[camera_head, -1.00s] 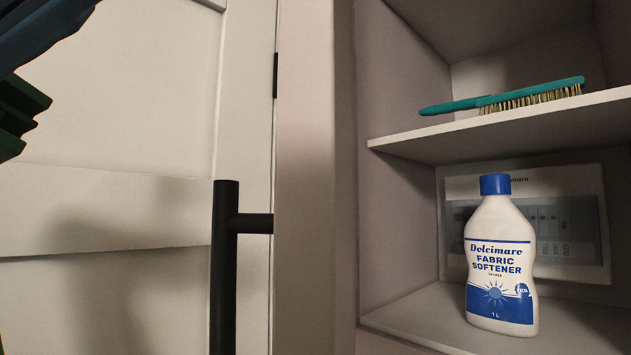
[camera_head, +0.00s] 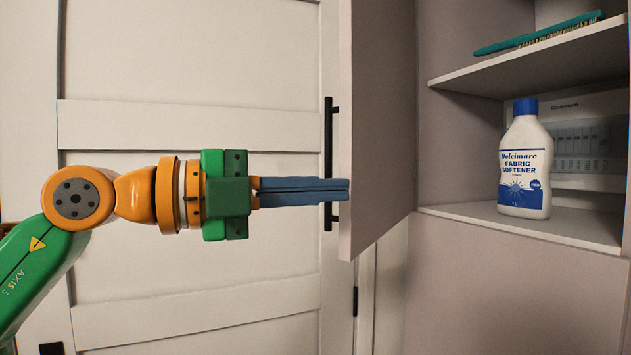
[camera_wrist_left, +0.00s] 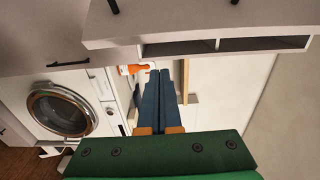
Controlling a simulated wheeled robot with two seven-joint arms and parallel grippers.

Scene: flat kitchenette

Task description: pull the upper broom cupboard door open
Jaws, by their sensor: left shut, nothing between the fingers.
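The upper broom cupboard door (camera_head: 375,120) stands swung open in the head view, seen nearly edge-on. Its black bar handle (camera_head: 328,150) is on the left, outer face. The cupboard interior (camera_head: 462,140) shows to the right of the door. My left gripper (camera_head: 348,189) comes in from the left with its blue fingers shut and empty. The fingertips overlap the handle's lower part and the door's lower front edge; I cannot tell whether they touch. The shut fingers also show in the left wrist view (camera_wrist_left: 159,73). My right gripper is not in view.
A white fabric softener bottle (camera_head: 525,165) stands on the lower shelf, and a teal brush (camera_head: 540,35) lies on the shelf above. A white panelled door (camera_head: 190,70) is behind my arm. A washing machine (camera_wrist_left: 62,110) shows left in the wrist view.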

